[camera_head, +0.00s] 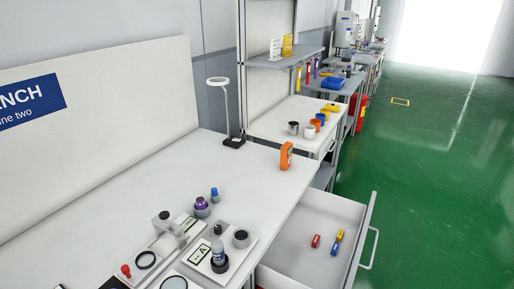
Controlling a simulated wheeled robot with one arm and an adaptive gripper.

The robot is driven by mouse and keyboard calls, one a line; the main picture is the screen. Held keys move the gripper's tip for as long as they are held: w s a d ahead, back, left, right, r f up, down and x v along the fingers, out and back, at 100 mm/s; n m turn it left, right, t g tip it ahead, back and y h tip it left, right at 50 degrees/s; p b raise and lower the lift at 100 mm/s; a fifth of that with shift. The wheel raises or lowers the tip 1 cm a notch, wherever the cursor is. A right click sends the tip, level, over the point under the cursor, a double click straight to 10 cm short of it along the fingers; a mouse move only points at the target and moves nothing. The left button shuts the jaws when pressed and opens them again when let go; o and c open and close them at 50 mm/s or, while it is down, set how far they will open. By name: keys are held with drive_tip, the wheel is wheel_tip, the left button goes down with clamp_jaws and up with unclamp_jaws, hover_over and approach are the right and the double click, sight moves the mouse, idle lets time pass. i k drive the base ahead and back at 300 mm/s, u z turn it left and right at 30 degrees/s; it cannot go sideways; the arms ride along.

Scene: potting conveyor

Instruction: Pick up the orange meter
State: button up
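The orange meter (286,156) stands upright on the white bench top (262,178), near its far right corner. It is a small orange handheld body with a darker patch on its face. Nothing touches it. My gripper does not show in the head view.
An open drawer (359,240) juts out at the right of the bench, with several small red, blue and yellow items inside. Fixtures and bottles (218,250) crowd the near bench.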

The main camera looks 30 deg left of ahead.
sight(287, 149)
drive_tip(key=u, duration=1)
drive_tip(key=i, duration=0.95)
drive_tip(key=u, duration=0.95)
